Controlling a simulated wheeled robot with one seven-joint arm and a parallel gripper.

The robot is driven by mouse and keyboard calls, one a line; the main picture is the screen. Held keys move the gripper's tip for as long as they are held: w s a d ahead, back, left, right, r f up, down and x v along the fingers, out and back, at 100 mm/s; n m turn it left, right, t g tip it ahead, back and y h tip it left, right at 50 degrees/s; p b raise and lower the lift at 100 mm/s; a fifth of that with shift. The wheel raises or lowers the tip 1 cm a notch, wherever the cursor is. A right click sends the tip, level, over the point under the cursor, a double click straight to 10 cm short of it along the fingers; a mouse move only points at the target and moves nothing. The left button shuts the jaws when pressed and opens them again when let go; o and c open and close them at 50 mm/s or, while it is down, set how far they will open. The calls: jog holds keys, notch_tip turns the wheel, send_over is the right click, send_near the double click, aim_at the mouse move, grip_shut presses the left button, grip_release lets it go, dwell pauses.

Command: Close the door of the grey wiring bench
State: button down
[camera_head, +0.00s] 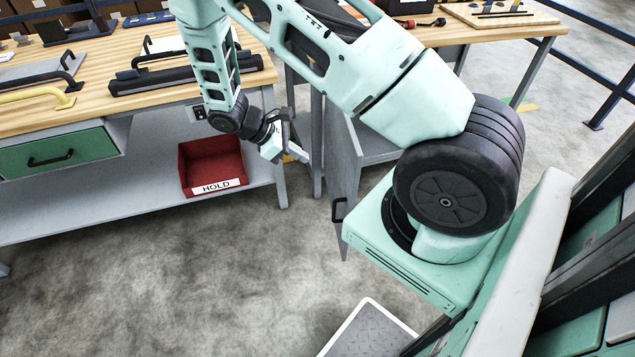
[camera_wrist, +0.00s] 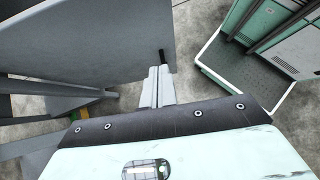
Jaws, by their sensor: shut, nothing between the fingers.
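The door of the grey wiring bench (camera_head: 345,160) stands open, swung out toward the front, with a black handle (camera_head: 338,210) near its free edge. The bench's grey interior (camera_head: 375,146) shows beside it, partly hidden by my arm. My gripper (camera_head: 298,145) is shut and empty, left of the door in the head view. In the wrist view the door (camera_wrist: 100,40) fills the upper left, and the handle (camera_wrist: 161,55) shows just beyond my closed fingertips (camera_wrist: 158,72). I cannot tell whether the fingers touch the door.
A left workbench (camera_head: 130,105) has a green drawer (camera_head: 60,152) and a red HOLD bin (camera_head: 212,165) on its lower shelf. The wooden top at the right (camera_head: 490,35) carries tools. The concrete floor in front (camera_head: 200,270) is clear.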

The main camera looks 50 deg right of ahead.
jog(key=f, duration=0.1)
jog(key=p, duration=0.2)
send_near(350, 175)
jog(key=x, duration=0.4)
jog(key=shift+s+f, duration=0.25)
jog(key=shift+f, duration=0.2)
jog(key=shift+s+d+f, duration=0.1)
jog(key=shift+s+d, duration=0.2)
jog(key=shift+s, duration=0.05)
jog(key=shift+d, duration=0.1)
